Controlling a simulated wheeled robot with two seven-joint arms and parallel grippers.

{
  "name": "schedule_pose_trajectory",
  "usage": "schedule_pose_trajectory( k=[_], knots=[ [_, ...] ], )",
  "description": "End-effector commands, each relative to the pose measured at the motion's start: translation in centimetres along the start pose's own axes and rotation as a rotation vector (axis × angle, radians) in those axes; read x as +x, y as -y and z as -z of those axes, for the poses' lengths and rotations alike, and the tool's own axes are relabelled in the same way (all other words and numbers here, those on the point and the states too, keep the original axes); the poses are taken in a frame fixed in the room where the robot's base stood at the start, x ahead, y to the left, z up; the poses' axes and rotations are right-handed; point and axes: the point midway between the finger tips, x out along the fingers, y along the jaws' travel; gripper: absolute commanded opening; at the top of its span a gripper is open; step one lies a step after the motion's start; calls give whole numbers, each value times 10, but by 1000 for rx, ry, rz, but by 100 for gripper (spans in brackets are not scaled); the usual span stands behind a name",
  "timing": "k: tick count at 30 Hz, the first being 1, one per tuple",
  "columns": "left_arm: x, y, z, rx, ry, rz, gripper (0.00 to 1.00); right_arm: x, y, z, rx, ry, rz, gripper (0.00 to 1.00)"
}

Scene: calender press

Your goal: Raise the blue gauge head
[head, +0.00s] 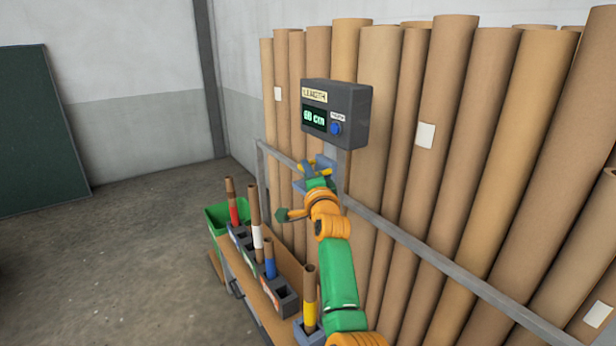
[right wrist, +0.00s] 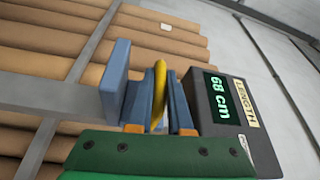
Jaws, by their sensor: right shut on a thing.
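The blue gauge head (head: 327,161) is at the rail below the length display box, partly hidden by my right gripper (head: 309,169). In the right wrist view its flat blue plate (right wrist: 114,82) stands beside my fingers. My right gripper is shut on the yellow handle (right wrist: 160,84), with one blue-grey finger on each side of it. The display (head: 315,120) reads 68 cm in both views. My left gripper is not in view.
Tall brown cardboard tubes (head: 375,95) lean behind a grey metal rail (head: 440,264). Below left, a narrow bench (head: 262,296) carries short colour-banded tubes in dark holders, with a green bin (head: 215,217) at its far end. Open floor lies left.

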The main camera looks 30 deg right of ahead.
Motion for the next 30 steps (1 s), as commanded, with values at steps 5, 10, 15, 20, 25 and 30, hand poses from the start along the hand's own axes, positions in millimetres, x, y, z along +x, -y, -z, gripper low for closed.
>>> schedule_pose_trajectory(
  k=[5,10,15,20,25,30],
  knots=[
    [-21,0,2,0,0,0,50,2,25,4,2,-1,5,0],
    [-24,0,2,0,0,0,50,2,30,5,1,-2,6,0],
    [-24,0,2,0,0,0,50,2,31,5,0,-3,9,0],
    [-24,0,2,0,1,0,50,2,32,6,-1,-4,12,0],
    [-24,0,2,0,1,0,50,2,32,6,0,-4,10,30],
    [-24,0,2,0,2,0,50,2,30,5,0,-2,7,30]
  ],
)
